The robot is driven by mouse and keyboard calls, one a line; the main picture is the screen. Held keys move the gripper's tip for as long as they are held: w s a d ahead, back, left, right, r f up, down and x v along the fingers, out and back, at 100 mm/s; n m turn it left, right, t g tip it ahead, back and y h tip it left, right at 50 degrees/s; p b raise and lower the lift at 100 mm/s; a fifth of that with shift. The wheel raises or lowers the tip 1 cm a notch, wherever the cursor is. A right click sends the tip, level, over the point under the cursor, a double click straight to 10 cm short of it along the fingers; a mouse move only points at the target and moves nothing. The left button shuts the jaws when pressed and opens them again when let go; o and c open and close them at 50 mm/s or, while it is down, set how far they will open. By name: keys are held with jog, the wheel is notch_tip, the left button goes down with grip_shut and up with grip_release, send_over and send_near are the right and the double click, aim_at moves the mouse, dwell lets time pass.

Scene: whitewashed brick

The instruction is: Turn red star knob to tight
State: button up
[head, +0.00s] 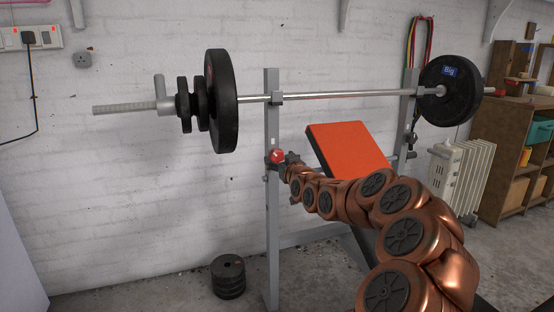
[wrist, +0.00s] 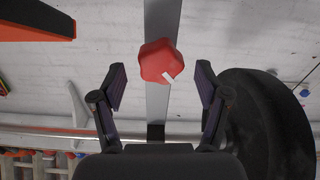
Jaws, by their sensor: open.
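The red star knob (head: 277,155) is on the grey left upright (head: 272,220) of the bench rack in the head view. In the wrist view the knob (wrist: 161,62) is in front of the grey post, with a small white mark on its lower right. My gripper (wrist: 160,85) is open, its two dark fingers apart on either side of the line to the knob. The knob lies just beyond the fingertips, roughly centred. In the head view my gripper (head: 287,158) is close to the knob at its right; its fingers are too small to make out there.
A loaded barbell (head: 330,95) rests across the rack above. A red bench pad (head: 350,148) is right of the upright, behind my arm. Stacked plates (head: 229,277) stand on the floor at lower left. A white radiator (head: 460,175) and wooden shelves (head: 512,150) are at right.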

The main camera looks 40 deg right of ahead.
jog(key=shift+x, duration=0.85)
jog(key=shift+w+d+f, duration=0.1)
jog(key=shift+w+d, duration=0.05)
jog(key=shift+w, duration=0.5)
jog(key=c, duration=1.2)
